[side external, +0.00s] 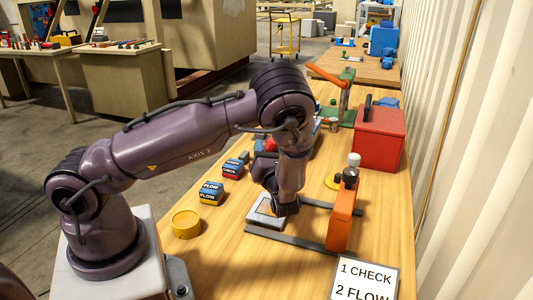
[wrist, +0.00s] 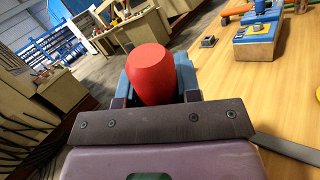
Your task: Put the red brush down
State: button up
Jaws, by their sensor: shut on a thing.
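The red brush shows in the wrist view as a smooth, rounded red body (wrist: 150,72) between the blue fingers of my gripper (wrist: 155,85). My gripper is shut on it. Only this rounded part shows; its lower part is hidden behind the dark gripper bar, and I see no bristles. In the side view a small patch of red (side external: 270,145) shows beside my wrist, above the wooden bench (side external: 215,265); it is probably the brush. My arm hides most of the gripper there, and I cannot tell whether the brush touches anything.
Near my wrist are a pale block (side external: 262,214), grey rails and an orange upright (side external: 341,215). Labelled boxes (side external: 211,193) and a yellow tin (side external: 186,225) line the left side. A red toolbox (side external: 380,138) and green clamp (side external: 345,105) stand behind. The front left bench is clear.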

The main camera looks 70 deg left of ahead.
jog(key=shift+w+d+r+t+h, duration=0.25)
jog(key=shift+d+r+t+h, duration=0.15)
jog(key=shift+d, duration=0.05)
jog(key=a+r+n+h, duration=0.1)
jog(key=a+r, duration=0.3)
jog(key=a, duration=0.2)
jog(key=shift+n+h, duration=0.4)
jog(key=shift+n, duration=0.3)
jog(key=shift+w+a+f, duration=1.3)
jog(key=shift+w+f, duration=0.7)
jog(key=shift+f, duration=0.55)
jog(key=shift+w+a+f, duration=1.35)
jog(key=shift+w+f, duration=0.7)
jog(key=shift+f, duration=0.45)
jog(key=shift+w+a+f, duration=1.3)
jog(key=shift+w+f, duration=0.7)
jog(key=shift+f, duration=0.55)
jog(key=shift+f, duration=0.1)
